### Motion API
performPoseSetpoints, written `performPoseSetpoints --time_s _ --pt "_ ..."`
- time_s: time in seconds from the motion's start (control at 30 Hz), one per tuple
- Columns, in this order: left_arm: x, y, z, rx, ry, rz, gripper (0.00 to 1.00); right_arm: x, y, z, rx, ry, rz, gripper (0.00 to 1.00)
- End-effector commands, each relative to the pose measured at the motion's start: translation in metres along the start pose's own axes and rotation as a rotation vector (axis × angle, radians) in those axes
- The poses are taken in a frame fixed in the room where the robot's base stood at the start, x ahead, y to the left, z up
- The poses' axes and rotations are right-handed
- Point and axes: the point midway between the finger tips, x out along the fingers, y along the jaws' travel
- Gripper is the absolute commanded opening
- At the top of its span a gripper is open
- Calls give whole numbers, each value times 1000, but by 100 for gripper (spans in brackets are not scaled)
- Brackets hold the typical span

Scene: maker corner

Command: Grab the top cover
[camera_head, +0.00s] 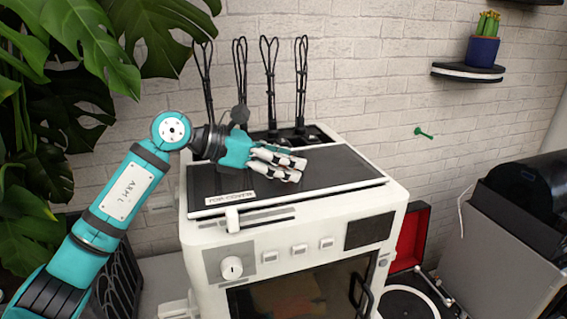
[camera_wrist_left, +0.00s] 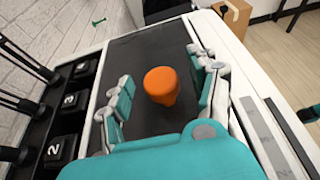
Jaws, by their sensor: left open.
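The top cover (camera_head: 335,169) is a dark flat panel with a light rim on top of a white machine (camera_head: 215,252). A small label (camera_head: 231,198) sits at its front left corner. My left gripper (camera_head: 299,169), teal with pale finger pads, is over the middle of the cover. In the left wrist view, an orange knob (camera_wrist_left: 161,85) shows against the dark cover (camera_wrist_left: 140,55), between the spread fingers of the left gripper (camera_wrist_left: 165,92). The fingers look apart from the knob. The knob is hidden in the head view. My right gripper is not in view.
Black looped cables (camera_head: 270,80) rise from a numbered black strip (camera_wrist_left: 70,98) along the cover's back edge. A large leafy plant (camera_head: 70,30) hangs at the left. A shelf (camera_head: 467,72) with a cactus is on the brick wall. A turntable (camera_head: 408,302) stands at the lower right.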

Motion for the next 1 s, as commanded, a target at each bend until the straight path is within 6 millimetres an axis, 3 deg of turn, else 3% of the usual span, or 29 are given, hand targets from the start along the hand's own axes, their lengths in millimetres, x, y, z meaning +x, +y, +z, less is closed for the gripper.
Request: performPoseSetpoints --time_s 0.3,0.77,1.0 --pt "9 0 -1 0 1 1 61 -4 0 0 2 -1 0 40" --pt "9 0 -1 0 1 1 2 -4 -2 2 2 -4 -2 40" --pt "8 0 0 2 -2 2 0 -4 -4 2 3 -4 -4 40"
